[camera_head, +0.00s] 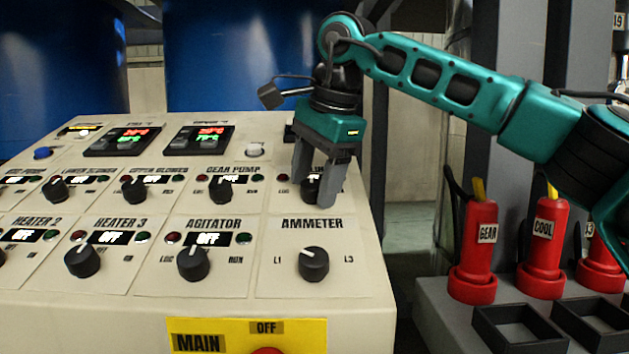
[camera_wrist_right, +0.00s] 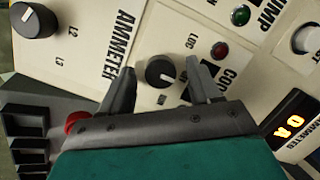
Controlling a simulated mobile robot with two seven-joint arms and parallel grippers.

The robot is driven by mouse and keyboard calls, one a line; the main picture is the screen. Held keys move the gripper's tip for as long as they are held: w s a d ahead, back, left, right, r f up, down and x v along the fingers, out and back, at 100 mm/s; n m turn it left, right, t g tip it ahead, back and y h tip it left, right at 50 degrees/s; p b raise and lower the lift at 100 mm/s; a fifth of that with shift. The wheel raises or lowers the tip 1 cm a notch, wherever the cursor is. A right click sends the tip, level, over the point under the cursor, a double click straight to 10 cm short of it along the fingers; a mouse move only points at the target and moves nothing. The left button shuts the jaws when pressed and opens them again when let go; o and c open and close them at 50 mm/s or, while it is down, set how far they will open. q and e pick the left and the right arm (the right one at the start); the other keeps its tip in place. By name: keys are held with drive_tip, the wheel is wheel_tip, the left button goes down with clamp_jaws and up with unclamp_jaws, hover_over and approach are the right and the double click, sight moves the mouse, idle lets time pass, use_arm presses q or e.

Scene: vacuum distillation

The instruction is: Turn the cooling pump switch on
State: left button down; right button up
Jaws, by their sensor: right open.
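The cooling pump switch is a round black knob (camera_wrist_right: 162,71) on the cream panel, next to a partly covered label beginning "COO" in the right wrist view. In that view it sits between the two fingers of my right gripper (camera_wrist_right: 160,86), with a gap on each side. In the head view the right gripper (camera_head: 318,188) points down at the panel, fingers apart, and covers most of this switch and its label. I cannot tell the knob's exact setting, and its status display is hidden. My left gripper is not in view.
The ammeter knob (camera_head: 314,264) is just in front, and the gear pump knob (camera_head: 221,190) is to the left. A red lamp (camera_wrist_right: 220,50) is close to the fingers. Red plugs (camera_head: 541,250) stand in a grey rack at the right. Blue drums (camera_head: 265,55) are behind.

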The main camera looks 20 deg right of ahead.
drive_tip(key=shift+c, duration=0.5)
drive_tip(key=c, duration=0.9)
drive_tip(key=shift+c, duration=0.2)
